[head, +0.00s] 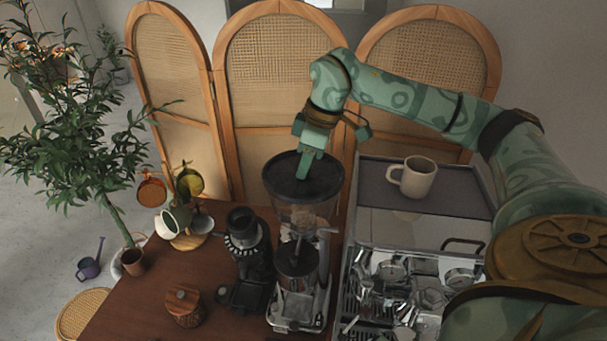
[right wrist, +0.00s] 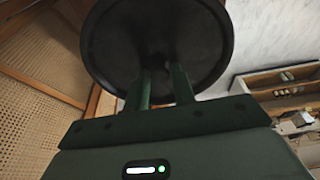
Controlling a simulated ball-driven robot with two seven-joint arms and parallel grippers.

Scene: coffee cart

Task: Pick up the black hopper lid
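The black hopper lid (head: 279,180) is a round dark disc on top of the grinder's clear hopper (head: 292,216) in the head view. I cannot tell whether any gap lies between lid and hopper. My right gripper (head: 302,178) reaches down to the lid's middle from above. In the right wrist view, the lid (right wrist: 111,43) fills the top centre, and my right gripper's two fingers (right wrist: 159,70) stand close together with a narrow gap at its central knob. They appear shut on the knob, which is mostly hidden. My left gripper is not in view.
An espresso machine (head: 385,223) with a beige mug (head: 420,179) on top stands right of the grinder. A smaller black grinder (head: 246,258) and a wooden jar (head: 184,306) stand on the brown table (head: 140,301) at left. A rattan screen (head: 270,60) stands behind.

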